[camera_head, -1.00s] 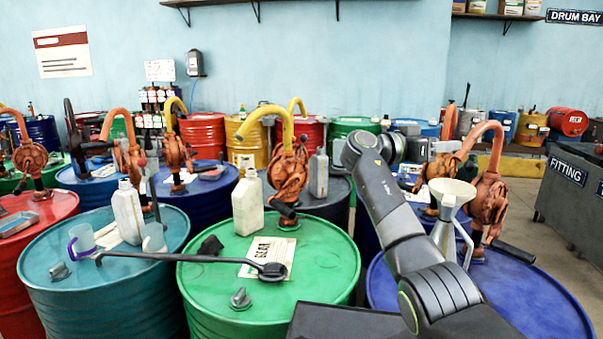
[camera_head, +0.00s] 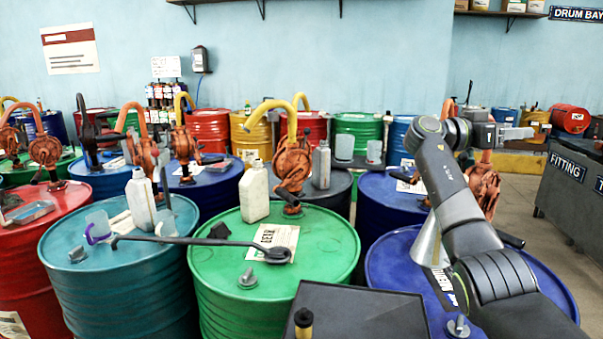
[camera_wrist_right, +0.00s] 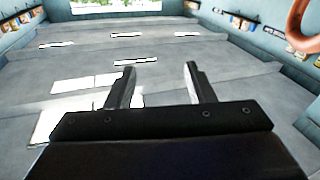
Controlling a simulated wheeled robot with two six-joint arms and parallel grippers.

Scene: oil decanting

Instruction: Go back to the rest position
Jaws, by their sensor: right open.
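My right gripper (camera_head: 515,133) is raised at the right, above and behind the near blue drum (camera_head: 400,270). It also shows in the right wrist view (camera_wrist_right: 160,72), with its two fingers apart and nothing between them. My right arm passes in front of the near blue drum and hides part of a metal funnel (camera_head: 428,246) and of an orange pump (camera_head: 485,188). My left gripper is not in view.
A green drum (camera_head: 215,270) bears a white bottle (camera_head: 254,192), a label sheet and a long dark tool (camera_head: 190,241) reaching over the teal drum (camera_head: 60,250). Several drums with pumps stand behind. A grey cabinet (camera_head: 570,215) stands right, with open floor beside it.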

